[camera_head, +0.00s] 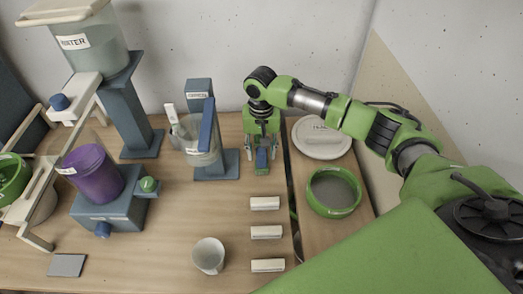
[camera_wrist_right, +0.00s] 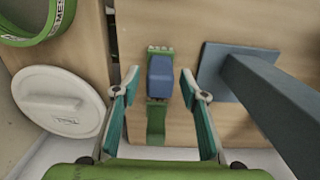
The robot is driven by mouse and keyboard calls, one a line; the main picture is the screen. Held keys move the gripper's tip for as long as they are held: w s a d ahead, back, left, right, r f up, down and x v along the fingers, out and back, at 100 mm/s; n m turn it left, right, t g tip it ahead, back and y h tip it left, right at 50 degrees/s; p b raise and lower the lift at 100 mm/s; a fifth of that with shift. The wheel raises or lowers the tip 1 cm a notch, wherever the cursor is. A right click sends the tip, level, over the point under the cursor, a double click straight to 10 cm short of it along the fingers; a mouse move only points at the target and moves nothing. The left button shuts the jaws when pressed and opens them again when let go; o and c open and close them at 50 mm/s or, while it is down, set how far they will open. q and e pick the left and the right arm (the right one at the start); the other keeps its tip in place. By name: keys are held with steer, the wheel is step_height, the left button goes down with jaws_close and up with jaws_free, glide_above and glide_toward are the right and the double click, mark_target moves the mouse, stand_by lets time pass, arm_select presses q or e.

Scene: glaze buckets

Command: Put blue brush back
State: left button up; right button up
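My right gripper (camera_head: 262,138) points down over the back of the table, and its fingers are apart. Between and below them is a small blue block on a green strip with a pale bristly end (camera_head: 262,160); I cannot tell for sure whether this is the brush. In the right wrist view the blue block (camera_wrist_right: 160,78) lies between the spread fingers (camera_wrist_right: 160,92), with a gap on both sides. A long blue upright piece (camera_head: 207,125) stands at the clear jar (camera_head: 193,146), beside a white handle. My left gripper is not in view.
The blue stand (camera_head: 215,168) is left of the gripper; its post also shows in the right wrist view (camera_wrist_right: 270,90). A white lid (camera_head: 321,138) and green-rimmed sieve (camera_head: 333,192) lie right. Several white blocks (camera_head: 265,203) and a white cup (camera_head: 208,255) stand in front.

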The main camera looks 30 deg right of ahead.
step_height(320, 180, up, 12)
steer(key=b, duration=0.1)
steer(key=shift+r, duration=0.2)
stand_by(0.3)
stand_by(0.5)
